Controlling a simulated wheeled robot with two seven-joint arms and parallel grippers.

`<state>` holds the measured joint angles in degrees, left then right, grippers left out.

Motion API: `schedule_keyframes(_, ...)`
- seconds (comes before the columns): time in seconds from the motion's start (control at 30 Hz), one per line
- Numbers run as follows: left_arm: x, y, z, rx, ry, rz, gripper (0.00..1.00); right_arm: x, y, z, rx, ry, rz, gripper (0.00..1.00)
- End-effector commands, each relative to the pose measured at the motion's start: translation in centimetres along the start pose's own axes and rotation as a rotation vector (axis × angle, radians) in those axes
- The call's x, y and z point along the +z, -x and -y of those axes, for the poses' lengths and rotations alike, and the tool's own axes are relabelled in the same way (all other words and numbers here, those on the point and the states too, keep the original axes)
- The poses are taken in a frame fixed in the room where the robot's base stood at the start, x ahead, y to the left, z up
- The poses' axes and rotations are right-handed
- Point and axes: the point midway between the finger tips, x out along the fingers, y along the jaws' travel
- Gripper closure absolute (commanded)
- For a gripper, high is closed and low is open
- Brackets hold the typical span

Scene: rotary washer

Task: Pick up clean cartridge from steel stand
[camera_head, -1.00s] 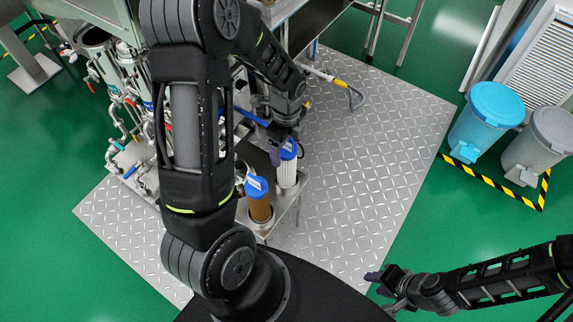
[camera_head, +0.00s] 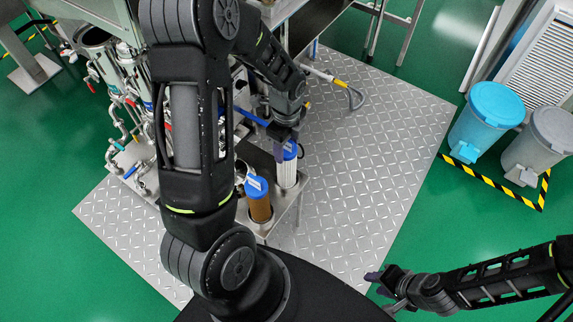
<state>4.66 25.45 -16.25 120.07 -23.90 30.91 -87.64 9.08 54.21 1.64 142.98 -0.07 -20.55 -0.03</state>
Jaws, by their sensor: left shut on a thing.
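The clean cartridge (camera_head: 287,174) is white with a blue cap. It stands upright at the steel stand (camera_head: 283,208), on its far right part. My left gripper (camera_head: 281,150) is at its blue cap, pointing down, and is shut on it. The gripper hides part of the cap. A brown used cartridge (camera_head: 259,208) with a blue cap stands upright on the same stand, nearer to me and to the left. My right gripper (camera_head: 380,284) is at the lower right, far from the stand; its finger opening is too small to tell.
Steel pipes and valves (camera_head: 125,110) stand left of the stand. A blue bin (camera_head: 487,122) and a grey bin (camera_head: 540,145) stand at the right inside striped floor tape. The diamond-plate floor (camera_head: 370,170) right of the stand is clear, apart from a hose end (camera_head: 354,98).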

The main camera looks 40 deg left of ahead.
Motion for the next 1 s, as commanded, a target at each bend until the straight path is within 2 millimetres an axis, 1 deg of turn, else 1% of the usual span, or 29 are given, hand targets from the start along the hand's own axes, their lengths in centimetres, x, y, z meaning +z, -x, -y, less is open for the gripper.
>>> schedule_keyframes(0.03,0.00,0.00,0.00,0.000,0.000,0.000,0.65,0.00,0.00,0.00,0.000,0.000,0.000,0.64)
schedule_keyframes(0.07,0.00,0.00,0.00,0.000,0.000,0.000,0.67,0.00,0.00,0.00,0.000,0.000,0.000,0.64)
schedule_keyframes(0.47,0.00,0.00,0.01,0.000,0.000,0.000,1.00,0.00,0.00,0.00,0.000,0.000,0.000,0.64)
schedule_keyframes(0.87,0.00,0.04,0.04,-0.001,0.000,0.000,1.00,0.00,0.01,0.00,0.000,0.000,0.000,0.64)
schedule_keyframes(1.0,0.01,0.55,0.08,-0.002,0.000,0.000,1.00,0.00,0.06,0.02,0.000,0.000,0.000,0.64)
